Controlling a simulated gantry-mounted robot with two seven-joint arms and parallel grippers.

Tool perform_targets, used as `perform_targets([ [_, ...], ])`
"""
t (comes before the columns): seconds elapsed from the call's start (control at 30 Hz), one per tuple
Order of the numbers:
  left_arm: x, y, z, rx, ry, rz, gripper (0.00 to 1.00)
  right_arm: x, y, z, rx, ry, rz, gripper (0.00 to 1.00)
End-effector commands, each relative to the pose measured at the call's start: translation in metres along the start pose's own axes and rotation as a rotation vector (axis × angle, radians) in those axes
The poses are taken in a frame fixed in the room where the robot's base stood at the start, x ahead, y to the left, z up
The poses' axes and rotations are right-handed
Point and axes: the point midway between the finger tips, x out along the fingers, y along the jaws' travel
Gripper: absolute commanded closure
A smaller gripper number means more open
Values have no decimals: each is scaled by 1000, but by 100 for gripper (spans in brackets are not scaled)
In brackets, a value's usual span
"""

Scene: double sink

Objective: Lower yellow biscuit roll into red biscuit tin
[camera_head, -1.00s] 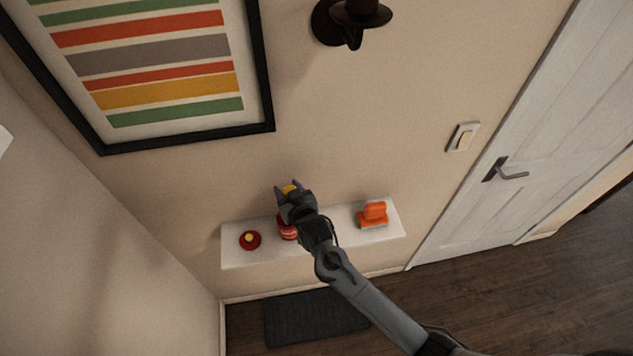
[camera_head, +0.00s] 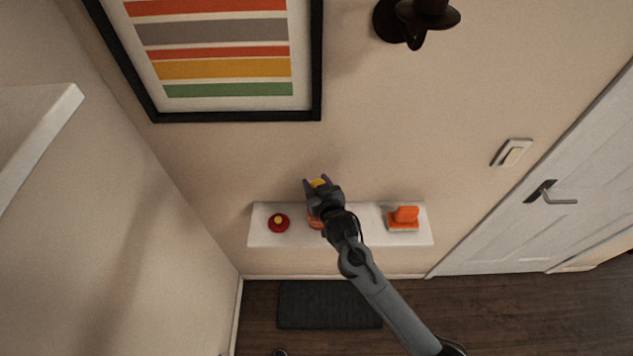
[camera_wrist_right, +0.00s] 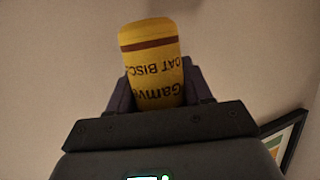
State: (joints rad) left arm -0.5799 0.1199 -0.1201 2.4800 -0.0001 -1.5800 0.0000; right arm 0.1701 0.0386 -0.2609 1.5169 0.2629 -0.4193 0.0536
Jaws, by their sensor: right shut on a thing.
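The yellow biscuit roll (camera_wrist_right: 152,62) is held between the fingers of my right gripper (camera_wrist_right: 155,90) in the right wrist view, its printed label facing the camera. In the head view my right gripper (camera_head: 318,184) is above the white shelf, with a small yellow part of the roll (camera_head: 319,183) showing between the fingers. The red biscuit tin (camera_head: 315,220) stands on the shelf below and behind the gripper, mostly hidden by it. Whether the roll touches the tin cannot be told. A red lid with a yellow knob (camera_head: 279,223) lies to the tin's left. My left gripper is not in view.
The white shelf (camera_head: 262,238) runs along the wall. An orange object (camera_head: 404,217) sits at its right part. A framed striped picture (camera_head: 315,60) and a dark wall fixture (camera_head: 415,18) are above. A dark mat (camera_head: 325,305) lies on the floor.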

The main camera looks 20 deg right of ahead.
Motion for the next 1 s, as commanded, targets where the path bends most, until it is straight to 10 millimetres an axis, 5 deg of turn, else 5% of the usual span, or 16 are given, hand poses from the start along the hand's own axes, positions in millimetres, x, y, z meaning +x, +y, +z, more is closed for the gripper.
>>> perform_targets([
  [1.0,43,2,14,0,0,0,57,21,0,68,1,1,0,84],
])
